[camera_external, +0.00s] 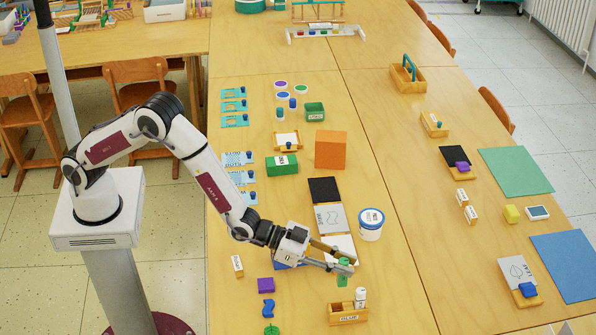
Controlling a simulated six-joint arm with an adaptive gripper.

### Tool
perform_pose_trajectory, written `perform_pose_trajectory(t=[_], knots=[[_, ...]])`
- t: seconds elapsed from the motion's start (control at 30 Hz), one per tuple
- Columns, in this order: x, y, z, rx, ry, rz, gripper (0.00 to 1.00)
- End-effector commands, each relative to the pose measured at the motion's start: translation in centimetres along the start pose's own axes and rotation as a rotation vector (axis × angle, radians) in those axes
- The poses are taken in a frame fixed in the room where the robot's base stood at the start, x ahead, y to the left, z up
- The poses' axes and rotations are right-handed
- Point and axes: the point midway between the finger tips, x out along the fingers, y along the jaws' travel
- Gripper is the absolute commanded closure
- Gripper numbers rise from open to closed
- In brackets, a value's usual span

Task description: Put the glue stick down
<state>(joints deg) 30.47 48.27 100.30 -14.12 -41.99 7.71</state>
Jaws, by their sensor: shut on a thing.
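My gripper (346,264) is above the table near the front middle, with its fingers shut on a small green upright piece, which I take to be the glue stick (342,281). The fingers hide part of it, and I cannot tell whether its lower end touches the table. Just in front stands a wooden box (346,318) with a label that seems to read GLUE. A white labelled stick (361,297) stands upright at its right end.
Purple (265,285) and blue (267,310) pieces lie to the left. The table right of the box is clear.

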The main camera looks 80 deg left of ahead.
Motion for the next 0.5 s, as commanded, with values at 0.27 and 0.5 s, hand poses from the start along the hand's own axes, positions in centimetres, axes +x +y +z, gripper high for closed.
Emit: perform_pose_trajectory(t=[0.27, 0.5], knots=[[0.5, -8.0, -0.8, -0.030, 0.002, -0.098, 1.00], [0.4, -16.2, -1.9, -0.060, 0.002, -0.198, 1.00]])
